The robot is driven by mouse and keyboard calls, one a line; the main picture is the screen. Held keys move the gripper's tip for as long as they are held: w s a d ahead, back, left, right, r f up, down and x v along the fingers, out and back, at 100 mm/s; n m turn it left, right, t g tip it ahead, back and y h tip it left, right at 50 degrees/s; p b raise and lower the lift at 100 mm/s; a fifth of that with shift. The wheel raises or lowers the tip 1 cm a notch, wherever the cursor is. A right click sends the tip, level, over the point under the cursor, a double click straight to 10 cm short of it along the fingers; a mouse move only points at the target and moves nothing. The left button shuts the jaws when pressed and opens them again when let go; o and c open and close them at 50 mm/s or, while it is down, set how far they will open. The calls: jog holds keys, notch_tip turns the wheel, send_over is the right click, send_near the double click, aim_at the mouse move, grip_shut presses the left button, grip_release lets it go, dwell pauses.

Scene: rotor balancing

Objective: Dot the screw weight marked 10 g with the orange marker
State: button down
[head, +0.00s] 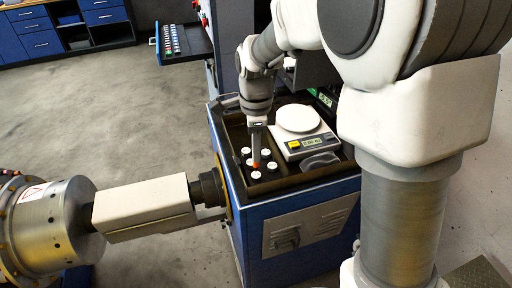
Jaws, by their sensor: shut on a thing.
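Several white-topped screw weights (266,152) stand in the dark tray (289,184) on top of the blue cabinet. The marks on them are too small to read, so I cannot tell which is the 10 g one. My gripper (257,148) points down over the weights and is shut on the orange marker. Only a small orange part of the marker (256,165) shows below the fingers, among the weights. I cannot tell whether its tip touches a weight.
A scale (298,118) with a round white pan and a lit display stands right of the weights. A dark grey object (321,160) lies in front of it.

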jog(key=shift+f+b, duration=0.45)
jog(key=shift+f, duration=0.4)
dwell(1.5)
jog(key=shift+r+p, duration=2.9)
jog(key=shift+r, duration=0.65)
